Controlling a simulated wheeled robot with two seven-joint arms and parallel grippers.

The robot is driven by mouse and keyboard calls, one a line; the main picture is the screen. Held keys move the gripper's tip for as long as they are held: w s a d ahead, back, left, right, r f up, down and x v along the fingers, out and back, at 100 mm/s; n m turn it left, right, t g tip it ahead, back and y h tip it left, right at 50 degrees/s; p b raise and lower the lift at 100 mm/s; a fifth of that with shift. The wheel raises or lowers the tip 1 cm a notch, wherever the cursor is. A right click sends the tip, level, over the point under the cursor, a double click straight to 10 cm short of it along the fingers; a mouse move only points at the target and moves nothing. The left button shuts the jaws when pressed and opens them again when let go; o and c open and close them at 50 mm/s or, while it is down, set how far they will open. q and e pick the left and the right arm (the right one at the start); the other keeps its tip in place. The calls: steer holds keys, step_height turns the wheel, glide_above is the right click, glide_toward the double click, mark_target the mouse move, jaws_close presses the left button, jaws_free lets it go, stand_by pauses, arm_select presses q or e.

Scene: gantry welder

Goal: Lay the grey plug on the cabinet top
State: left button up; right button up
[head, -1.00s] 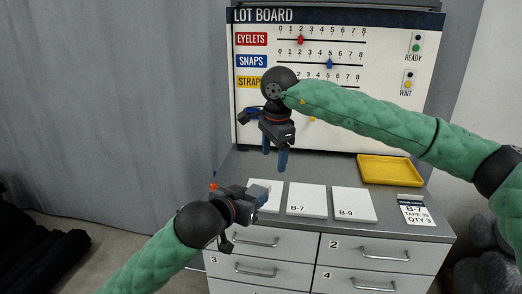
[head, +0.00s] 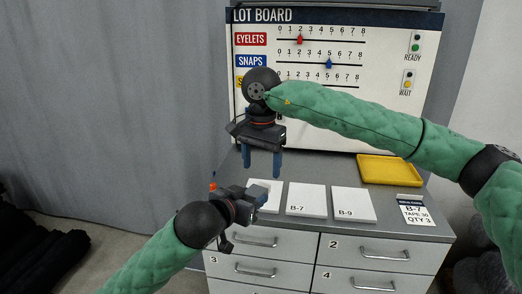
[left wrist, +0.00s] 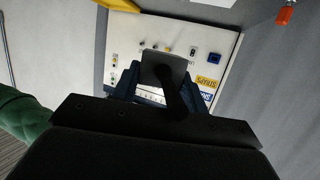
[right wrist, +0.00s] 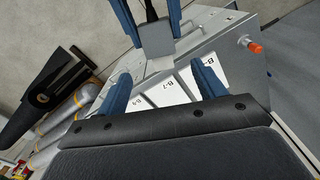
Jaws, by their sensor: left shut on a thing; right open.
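The grey plug (right wrist: 154,39) is a square block with a black cable. It is between the blue fingers of my left gripper (head: 258,194), which is shut on it; the left wrist view also shows the plug (left wrist: 162,68). In the head view my left gripper is at the left part of the grey cabinet top (head: 320,168), seemingly above it; the gap cannot be judged. My right gripper (head: 262,163) is open and empty, fingers pointing down, just behind and above the plug. In the right wrist view the plug lies beyond the open fingers (right wrist: 163,85).
White cards B-7 (head: 306,199) and B-9 (head: 354,204) lie along the cabinet front. A yellow tray (head: 388,170) is at the back right, a label card (head: 416,212) before it. The lot board (head: 390,90) stands behind. An orange knob (right wrist: 255,47) is at the left edge.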

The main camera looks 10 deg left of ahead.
mark_target(261, 186)
step_height(261, 186, down, 7)
steer(key=shift+f, duration=0.15)
stand_by(0.4)
steer(key=c, duration=1.1)
arm_select(q)
steer(key=o, duration=1.1)
steer(key=shift+r, duration=0.1)
